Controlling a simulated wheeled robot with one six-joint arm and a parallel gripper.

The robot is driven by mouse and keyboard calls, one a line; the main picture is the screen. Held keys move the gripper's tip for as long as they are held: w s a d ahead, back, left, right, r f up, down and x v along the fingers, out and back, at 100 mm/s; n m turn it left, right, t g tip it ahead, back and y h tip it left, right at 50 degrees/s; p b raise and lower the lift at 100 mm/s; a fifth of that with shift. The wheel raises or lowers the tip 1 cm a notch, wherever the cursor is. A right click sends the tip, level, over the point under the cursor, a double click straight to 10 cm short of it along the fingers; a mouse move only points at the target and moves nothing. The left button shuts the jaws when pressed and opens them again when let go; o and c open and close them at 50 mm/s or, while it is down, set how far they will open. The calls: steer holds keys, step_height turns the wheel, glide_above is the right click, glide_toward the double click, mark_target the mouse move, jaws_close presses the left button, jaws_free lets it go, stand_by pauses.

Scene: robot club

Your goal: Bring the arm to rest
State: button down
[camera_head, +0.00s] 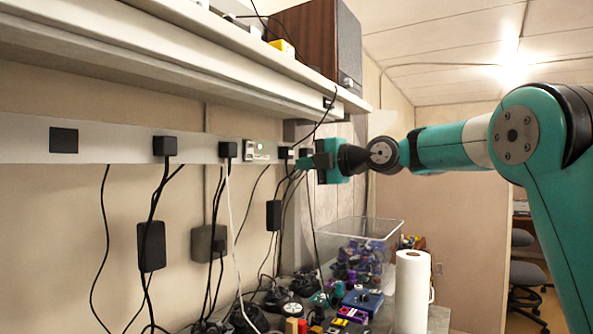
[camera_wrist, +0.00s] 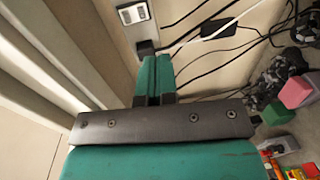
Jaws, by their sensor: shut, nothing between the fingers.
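My teal arm reaches in from the right in the head view, stretched level toward the wall. My gripper (camera_head: 308,162) is at its far end, close to the outlet strip (camera_head: 100,138) on the wall. In the wrist view the two teal fingers of my gripper (camera_wrist: 154,72) lie together with nothing between them. Their tips point at the wall near a black plug (camera_wrist: 146,48) under a light outlet panel (camera_wrist: 133,14). Whether the fingertips touch the plug or the wall I cannot tell.
Black plugs and cables hang from the strip. A shelf (camera_head: 150,55) with a brown speaker (camera_head: 315,40) runs above. Below, the worktop holds a clear bin (camera_head: 335,236), a paper roll (camera_head: 412,290) and several small coloured parts. Open air lies between arm and worktop.

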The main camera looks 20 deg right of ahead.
stand_by(0.4)
steer(key=s+a+f+m+g+h, duration=0.2)
steer(key=s+a+f+m+g, duration=0.55)
steer(key=s+a+f, duration=0.65)
steer(key=s+d+f+m+g+h, duration=0.1)
steer(key=s+f+m+g, duration=0.1)
steer(key=s, duration=0.6)
steer(key=s+f+m+g+h, duration=0.1)
steer(key=s+f+m+g, duration=0.1)
steer(key=s+f+m, duration=0.3)
steer(key=s+d+f+m+g+h, duration=0.1)
steer(key=s+f+m, duration=0.3)
steer(key=s, duration=0.8)
step_height(320, 180, down, 3)
steer(key=shift+s+d+r+g+h, duration=0.15)
steer(key=shift+s+d+g+h, duration=0.2)
steer(key=shift+g+h, duration=0.2)
